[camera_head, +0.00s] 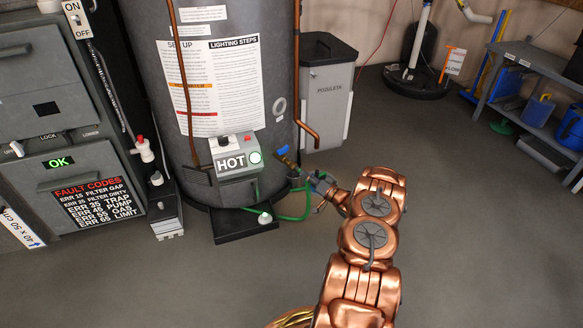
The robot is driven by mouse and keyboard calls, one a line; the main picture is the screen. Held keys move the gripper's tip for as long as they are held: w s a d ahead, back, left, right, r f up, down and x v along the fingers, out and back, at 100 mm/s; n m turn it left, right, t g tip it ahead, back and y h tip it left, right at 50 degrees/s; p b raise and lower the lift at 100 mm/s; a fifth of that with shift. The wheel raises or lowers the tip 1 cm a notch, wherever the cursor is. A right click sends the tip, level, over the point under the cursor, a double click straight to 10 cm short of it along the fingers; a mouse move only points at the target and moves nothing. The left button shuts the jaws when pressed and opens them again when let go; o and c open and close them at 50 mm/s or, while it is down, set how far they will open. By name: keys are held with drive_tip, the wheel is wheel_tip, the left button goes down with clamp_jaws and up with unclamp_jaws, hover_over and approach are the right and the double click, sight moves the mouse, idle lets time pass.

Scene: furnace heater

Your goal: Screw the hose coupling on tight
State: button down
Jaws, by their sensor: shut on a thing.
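My copper-coloured arm reaches toward the lower right of the grey water heater (225,60). My gripper (306,180) is at the heater's drain valve, which has a blue handle (296,149) and a brass part (285,160). A green hose (294,217) runs along the heater's base toward my gripper. The gripper is shut at the hose end, around the coupling as far as shows. The coupling is mostly hidden by the fingers, and how it sits on the valve's thread is too small to tell.
A control box marked HOT (235,158) with a green light sits on the heater. A copper pipe (300,100) comes down just above my gripper. A grey bin (327,95) stands behind. A furnace cabinet (45,100) is at left.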

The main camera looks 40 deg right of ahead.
drive_tip(key=c, duration=1.4)
unclamp_jaws()
drive_tip(key=shift+s+d+f+m, duration=0.1)
drive_tip(key=shift+s+m, duration=0.05)
drive_tip(key=shift+m, duration=0.15)
drive_tip(key=o, duration=0.4)
drive_tip(key=s, duration=1.1)
drive_tip(key=shift+s+d, duration=0.35)
drive_tip(key=shift+d, duration=0.05)
